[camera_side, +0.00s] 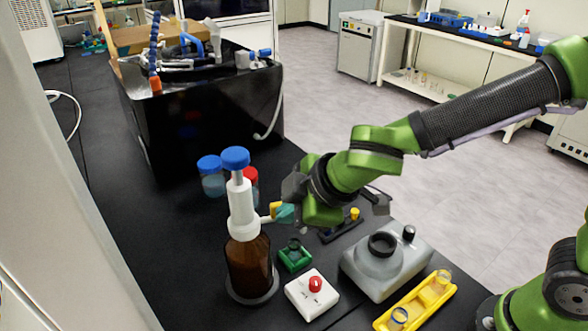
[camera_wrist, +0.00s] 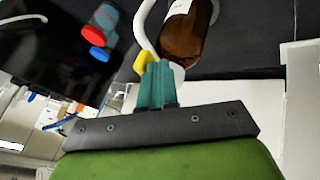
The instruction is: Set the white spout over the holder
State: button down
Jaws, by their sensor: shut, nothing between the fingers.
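A brown bottle (camera_side: 249,268) with a white dispenser top (camera_side: 240,205) and a blue cap stands upright on the black bench. Its white spout (camera_side: 262,219) points right and ends in a yellow tip (camera_side: 274,208). A small green holder (camera_side: 295,256) with a dark-topped piece in it sits on the bench to the right of the bottle, below the spout's level. My gripper (camera_side: 287,213) is shut and empty, its teal fingers right at the yellow tip. In the wrist view the fingers (camera_wrist: 157,82) are close together beside the spout (camera_wrist: 144,22); I cannot tell whether they touch it.
A white box with a red knob (camera_side: 313,294), a grey device (camera_side: 386,266) and a yellow rack (camera_side: 416,303) stand in front and to the right. Blue-capped (camera_side: 212,178) and red-capped bottles stand behind the dispenser. The bench left of the bottle is clear.

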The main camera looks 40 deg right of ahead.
jog(key=shift+w+d, duration=0.5)
jog(key=shift+w, duration=0.2)
jog(key=shift+w+d, duration=0.45)
jog(key=shift+w, duration=0.25)
jog(key=shift+a, duration=0.1)
